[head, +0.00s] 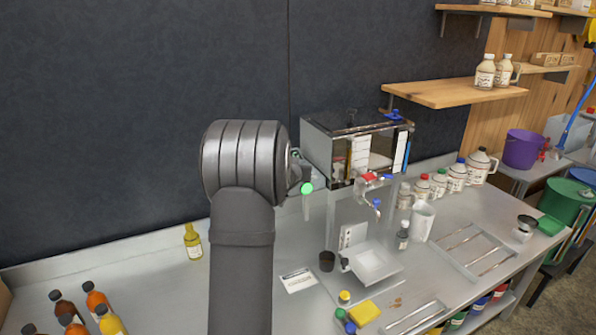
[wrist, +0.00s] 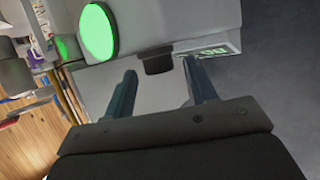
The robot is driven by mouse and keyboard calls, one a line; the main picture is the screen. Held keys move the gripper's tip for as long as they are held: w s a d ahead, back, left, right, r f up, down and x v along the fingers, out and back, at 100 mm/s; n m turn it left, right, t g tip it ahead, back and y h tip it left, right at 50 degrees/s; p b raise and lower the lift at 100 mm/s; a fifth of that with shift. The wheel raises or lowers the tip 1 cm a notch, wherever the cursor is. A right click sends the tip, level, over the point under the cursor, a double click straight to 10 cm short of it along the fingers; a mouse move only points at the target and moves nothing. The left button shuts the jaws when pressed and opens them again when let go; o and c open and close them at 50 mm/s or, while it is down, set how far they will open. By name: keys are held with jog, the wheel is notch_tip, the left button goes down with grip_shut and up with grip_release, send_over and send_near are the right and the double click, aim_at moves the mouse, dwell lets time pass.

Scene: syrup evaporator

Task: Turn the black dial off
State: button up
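The black dial (wrist: 157,62) shows in the wrist view on the edge of a light grey control box (wrist: 150,28). A large lit green disc (wrist: 98,32) and a small display with green marks (wrist: 218,52) are on the same box. My gripper (wrist: 160,70) is open, with one finger on each side of the dial and visible gaps between. I cannot tell how deep the fingertips reach or which way the dial points. In the head view the green disc (head: 307,188) shows beside my wrist; my arm hides most of the box, and I cannot make out the dial there.
The glass and metal evaporator (head: 345,150) stands just right of my wrist. A white tray (head: 375,262), small bottles (head: 440,183) and a yellow sponge (head: 364,312) are on the grey bench. A dark wall (head: 130,110) is behind.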

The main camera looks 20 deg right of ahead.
jog(key=shift+s, duration=0.1)
jog(key=v, duration=1.7)
jog(key=shift+a, duration=0.1)
jog(key=w+a+m+g+h, duration=0.4)
jog(key=w+a+m, duration=0.1)
jog(key=w, duration=0.1)
jog(key=shift+y, duration=0.3)
jog(key=x, duration=1.7)
jog(key=shift+s+d, duration=0.25)
jog(key=shift+d, duration=0.05)
